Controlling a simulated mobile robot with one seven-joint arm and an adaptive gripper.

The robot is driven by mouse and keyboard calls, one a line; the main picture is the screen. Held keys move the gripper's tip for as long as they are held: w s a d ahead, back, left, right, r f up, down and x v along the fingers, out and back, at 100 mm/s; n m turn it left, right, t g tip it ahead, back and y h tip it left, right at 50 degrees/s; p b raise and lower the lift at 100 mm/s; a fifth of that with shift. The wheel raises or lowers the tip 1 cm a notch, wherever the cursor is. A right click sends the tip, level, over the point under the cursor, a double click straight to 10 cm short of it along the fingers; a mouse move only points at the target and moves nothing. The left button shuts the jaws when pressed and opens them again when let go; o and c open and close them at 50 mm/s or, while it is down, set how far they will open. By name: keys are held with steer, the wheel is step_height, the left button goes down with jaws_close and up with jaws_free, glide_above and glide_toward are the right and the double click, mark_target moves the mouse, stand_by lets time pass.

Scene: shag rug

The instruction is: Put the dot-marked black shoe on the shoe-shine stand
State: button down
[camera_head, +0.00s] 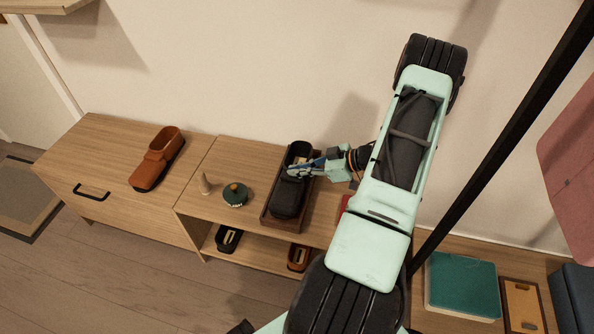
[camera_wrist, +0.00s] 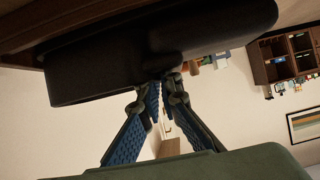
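A black shoe (camera_head: 287,199) lies lengthwise over a dark brown wooden tray-like piece (camera_head: 266,218) on the low bench. This piece may be the shoe-shine stand, but I cannot tell for sure. My gripper (camera_head: 299,170) reaches in from the right, at the shoe's opening. In the wrist view the shoe (camera_wrist: 95,72) fills the top, and the blue-padded fingers (camera_wrist: 163,82) converge to a narrow gap at its edge. They look shut on the shoe's rim; the very tips are hidden. No dot mark is visible. I cannot tell whether the shoe is lifted.
A brown shoe (camera_head: 158,160) lies on the drawer cabinet (camera_head: 105,150) at left. A dark shoe (camera_head: 228,238) and a brown shoe (camera_head: 298,257) sit on the lower shelf.

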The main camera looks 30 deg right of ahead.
steer(key=c, duration=2.6)
jaws_free()
steer(key=shift+f, duration=0.2)
steer(key=o, duration=0.4)
steer(key=shift+o, duration=0.2)
steer(key=shift+r, duration=0.1)
steer(key=shift+r, duration=0.2)
steer(key=p+v, duration=0.2)
steer(key=v, duration=1)
steer(key=shift+f, duration=0.1)
